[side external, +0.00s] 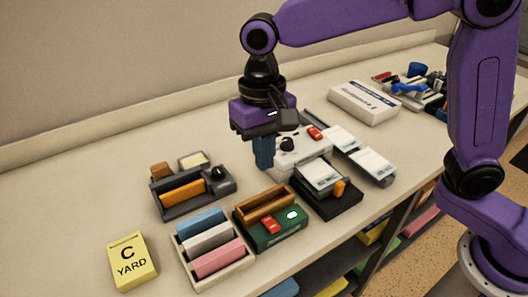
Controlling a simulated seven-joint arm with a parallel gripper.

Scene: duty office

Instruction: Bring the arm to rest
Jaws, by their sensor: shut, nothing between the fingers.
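My gripper (264,154) is on the end of my purple arm, pointing straight down above the middle of the counter (75,225). Its blue fingers are shut with nothing between them. The fingertips are close to the left side of a white device (297,149) with a black knob and a red button. I cannot tell whether they touch it or how high above the counter they are.
Near the gripper are a grey tray (175,207), a green box with a red button (281,234), a black stand holding a white pad (320,177), and a rack of coloured blocks (229,284). A yellow "C YARD" block (133,261) lies front left. The counter's left is clear.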

